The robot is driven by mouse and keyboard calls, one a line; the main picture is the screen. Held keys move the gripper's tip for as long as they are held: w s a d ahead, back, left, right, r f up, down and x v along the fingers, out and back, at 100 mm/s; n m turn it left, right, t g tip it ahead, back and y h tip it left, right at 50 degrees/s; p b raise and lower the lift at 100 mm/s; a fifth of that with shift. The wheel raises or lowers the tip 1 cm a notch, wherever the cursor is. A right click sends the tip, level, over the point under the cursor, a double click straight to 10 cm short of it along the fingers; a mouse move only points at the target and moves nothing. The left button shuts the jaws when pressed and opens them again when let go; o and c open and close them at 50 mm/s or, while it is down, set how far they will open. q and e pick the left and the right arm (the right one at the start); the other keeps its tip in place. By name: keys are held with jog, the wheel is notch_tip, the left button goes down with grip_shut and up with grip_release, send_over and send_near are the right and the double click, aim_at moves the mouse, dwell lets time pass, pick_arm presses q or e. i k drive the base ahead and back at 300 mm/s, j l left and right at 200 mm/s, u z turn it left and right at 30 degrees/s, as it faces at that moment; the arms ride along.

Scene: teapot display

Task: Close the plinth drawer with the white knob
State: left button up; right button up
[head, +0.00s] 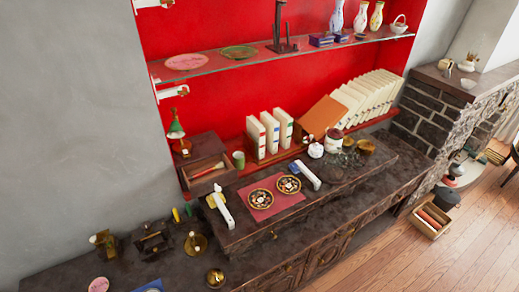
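A light wooden drawer (420,224) stands open at floor level on the right, by the base of the dark stonework. It holds orange-red rolled things (434,214). A small pale spot on its front may be the white knob, but it is too small to be sure. A second open drawer, in a small wooden box (204,147) on the raised ledge at centre left, holds a red-handled thing (207,169). Neither of my grippers is in view.
The plank floor (440,265) in front of the low drawer is clear. Dark pots (446,196) stand close behind it. The dark counter (285,250) carries brass pieces, plates and a red mat. A chair-like dark edge (515,150) shows at far right.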

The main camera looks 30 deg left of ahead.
aim_at(218, 179)
jog(key=u, duration=1.6)
